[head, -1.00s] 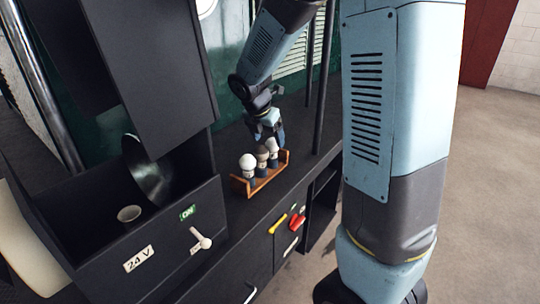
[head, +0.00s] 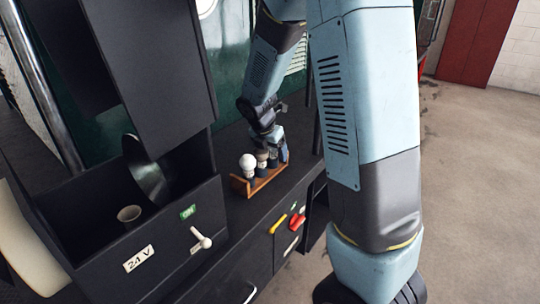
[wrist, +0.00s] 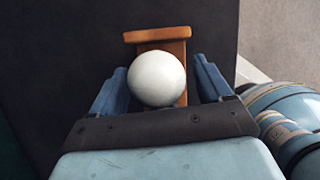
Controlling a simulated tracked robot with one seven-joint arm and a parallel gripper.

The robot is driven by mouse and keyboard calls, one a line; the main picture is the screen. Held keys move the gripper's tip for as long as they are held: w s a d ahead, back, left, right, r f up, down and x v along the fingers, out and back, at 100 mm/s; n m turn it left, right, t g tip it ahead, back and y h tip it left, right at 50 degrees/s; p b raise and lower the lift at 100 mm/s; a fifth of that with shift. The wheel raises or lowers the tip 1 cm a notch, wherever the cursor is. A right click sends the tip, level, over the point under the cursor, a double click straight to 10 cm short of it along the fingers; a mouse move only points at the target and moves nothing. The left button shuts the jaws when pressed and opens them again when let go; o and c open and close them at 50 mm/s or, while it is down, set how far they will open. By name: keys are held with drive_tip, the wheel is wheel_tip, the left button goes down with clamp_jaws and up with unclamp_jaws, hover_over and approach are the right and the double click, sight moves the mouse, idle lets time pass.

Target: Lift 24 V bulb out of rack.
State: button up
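The wooden rack (head: 240,186) stands on the dark worktop. No voltage marking on the bulbs can be read. In the wrist view, a white globe (wrist: 157,79) sits between the two blue fingers of my gripper (wrist: 160,85), with a visible gap on the right side. The fingers are open. The rack's end (wrist: 157,35) shows beyond the globe.
A black box labelled 24 V (head: 139,258) with a small cup-like socket (head: 129,214), a round dark reflector (head: 150,167) and a white lever (head: 202,238) stands at the left.

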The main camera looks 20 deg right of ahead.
drive_tip(key=c, duration=0.9)
drive_tip(key=shift+c, duration=0.2)
drive_tip(key=shift+r, duration=0.5)
wheel_tip(320, 180, up, 3)
drive_tip(key=shift+s+f, duration=0.1)
drive_tip(key=shift+f, duration=0.1)
drive_tip(key=s+r, duration=0.9)
drive_tip(key=s, duration=0.4)
drive_tip(key=shift+s+a+r, duration=0.15)
drive_tip(key=shift+s+r, duration=0.05)
drive_tip(key=shift+s, duration=0.2)
